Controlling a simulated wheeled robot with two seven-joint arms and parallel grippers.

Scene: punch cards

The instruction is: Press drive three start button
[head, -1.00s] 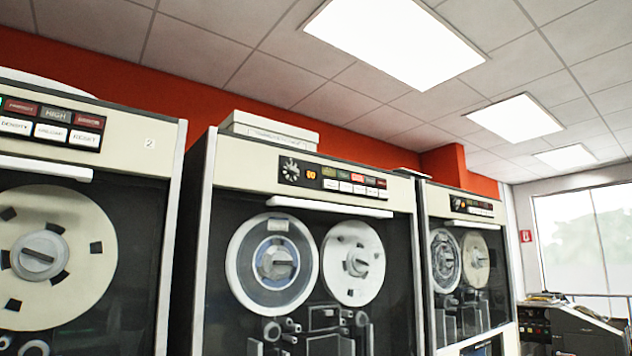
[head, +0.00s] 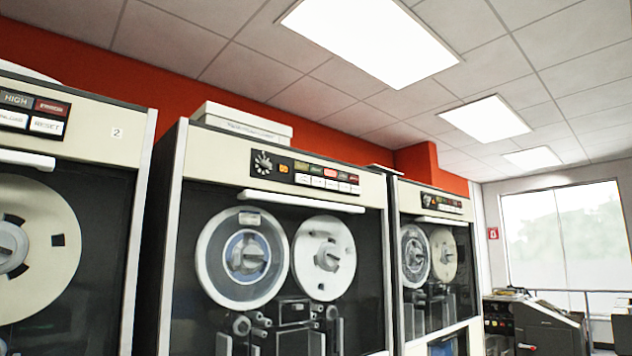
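A row of tape drives stands along the left and middle of the head view. The nearest drive (head: 118,162) at the left carries the label "2". The drive to its right (head: 205,168) has a control panel (head: 304,172) with a round dial, an orange lit display, coloured indicators and a row of white buttons below them. The button labels on it are too small to read. No "3" label is legible on this drive. A further drive (head: 395,200) stands beyond it with a similar small panel (head: 440,203). Neither of my grippers is in view.
White boxes (head: 241,122) lie on top of the middle drive. Dark gaps separate the cabinets. A grey machine (head: 535,325) stands at the lower right before a large window (head: 560,235). A red sign (head: 493,233) hangs on the wall.

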